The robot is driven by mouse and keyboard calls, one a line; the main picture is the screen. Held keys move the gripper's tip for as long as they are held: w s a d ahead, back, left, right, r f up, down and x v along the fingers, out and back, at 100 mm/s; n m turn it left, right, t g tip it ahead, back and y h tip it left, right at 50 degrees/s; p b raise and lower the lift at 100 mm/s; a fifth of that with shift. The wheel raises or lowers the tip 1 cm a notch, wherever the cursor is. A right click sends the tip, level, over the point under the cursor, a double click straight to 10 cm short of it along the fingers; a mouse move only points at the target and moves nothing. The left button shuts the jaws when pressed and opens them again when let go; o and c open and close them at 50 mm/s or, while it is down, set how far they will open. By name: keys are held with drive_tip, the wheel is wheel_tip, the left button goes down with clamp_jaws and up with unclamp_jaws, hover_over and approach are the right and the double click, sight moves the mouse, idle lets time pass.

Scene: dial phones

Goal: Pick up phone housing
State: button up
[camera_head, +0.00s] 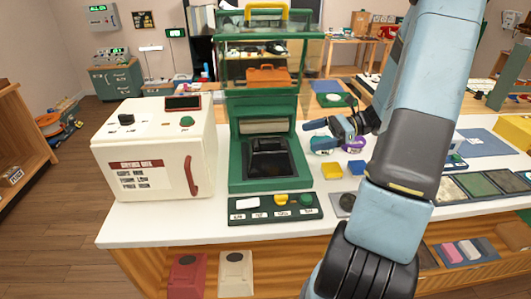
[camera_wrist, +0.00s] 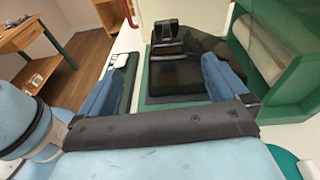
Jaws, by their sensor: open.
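A black phone housing (camera_head: 268,160) sits on the bed of the green press-like machine (camera_head: 236,178) on the white counter. It also shows in the wrist view (camera_wrist: 180,70), beyond and between my fingers, with a raised block at its far end. My gripper (camera_head: 315,135) is to the right of the machine in the head view, above the counter. Its two blue fingers are spread apart in the wrist view (camera_wrist: 168,65), with nothing held between them.
A cream box machine (camera_head: 150,160) with a red handle stands left of the green machine. A button panel (camera_head: 275,208) lies in front of it. Yellow (camera_head: 331,171) and blue (camera_head: 356,167) blocks lie to the right, near my arm. The green machine's upright frame rises behind the housing.

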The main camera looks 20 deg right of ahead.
sight(281, 140)
drive_tip(key=shift+m+t+y, duration=0.3)
drive_tip(key=shift+m, duration=0.1)
drive_tip(key=x, duration=0.5)
drive_tip(key=w+x, duration=0.1)
drive_tip(key=x, duration=0.1)
drive_tip(key=shift+a+f, duration=0.25)
drive_tip(key=shift+f, duration=0.25)
drive_tip(key=shift+r+x, duration=0.2)
drive_tip(key=shift+x, duration=1.1)
drive_tip(key=shift+r+x, duration=0.2)
drive_tip(key=shift+x, duration=1.1)
drive_tip(key=shift+w, duration=0.2)
drive_tip(key=shift+c, duration=0.2)
drive_tip(key=c, duration=1.7)
